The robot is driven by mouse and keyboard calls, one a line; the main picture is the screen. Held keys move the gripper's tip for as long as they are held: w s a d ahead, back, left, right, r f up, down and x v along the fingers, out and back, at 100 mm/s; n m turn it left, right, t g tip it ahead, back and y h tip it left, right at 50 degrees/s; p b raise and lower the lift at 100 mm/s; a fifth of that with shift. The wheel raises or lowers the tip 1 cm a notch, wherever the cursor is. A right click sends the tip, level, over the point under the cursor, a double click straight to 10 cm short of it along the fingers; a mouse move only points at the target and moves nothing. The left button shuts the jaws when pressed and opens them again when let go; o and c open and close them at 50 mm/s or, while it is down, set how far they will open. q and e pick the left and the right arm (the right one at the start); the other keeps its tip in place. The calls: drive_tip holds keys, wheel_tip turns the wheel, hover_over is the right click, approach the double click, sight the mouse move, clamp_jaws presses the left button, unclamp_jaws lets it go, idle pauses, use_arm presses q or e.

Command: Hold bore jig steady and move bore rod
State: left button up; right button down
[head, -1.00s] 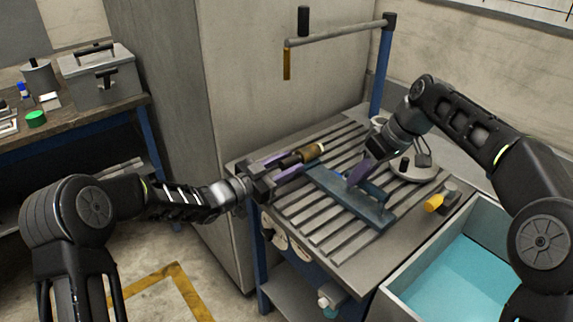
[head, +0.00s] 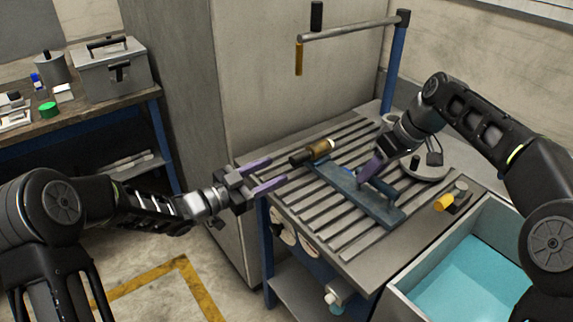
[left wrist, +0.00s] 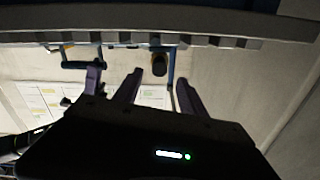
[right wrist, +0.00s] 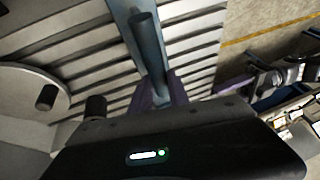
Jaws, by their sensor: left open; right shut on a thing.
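The blue bore jig (head: 350,192) lies across the slatted bench top. My right gripper (head: 366,180) is shut on it near its middle; the right wrist view shows the purple fingers (right wrist: 161,92) on either side of its blue bar (right wrist: 152,50). The bore rod (head: 318,149), brown with a black end, is at the jig's far left end; I cannot tell whether it sits inside the jig. My left gripper (head: 268,174) is open and empty, left of the rod and apart from it. In the left wrist view the rod's dark end (left wrist: 159,64) shows between the open fingers.
The slatted bench (head: 345,246) has free room in front of the jig. A round grey base (head: 422,170) and a yellow-ended piece (head: 445,201) are on the right. A grey bin with a blue inside (head: 455,282) stands at the front right. An overhead bar (head: 350,31) crosses above.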

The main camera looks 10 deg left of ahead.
use_arm(q)
drive_tip(key=v, duration=0.3)
use_arm(e)
drive_tip(key=c, duration=1.2)
unclamp_jaws()
drive_tip(key=shift+o, duration=0.2)
drive_tip(key=shift+d+r, duration=0.25)
drive_tip(key=shift+r, duration=0.25)
drive_tip(key=s+d+r, duration=0.1)
drive_tip(key=s+d, duration=0.1)
drive_tip(key=d, duration=0.4)
drive_tip(key=s+d+r, duration=0.2)
drive_tip(key=d, duration=0.5)
drive_tip(key=shift+s+r, duration=0.25)
drive_tip(key=shift+s, duration=0.15)
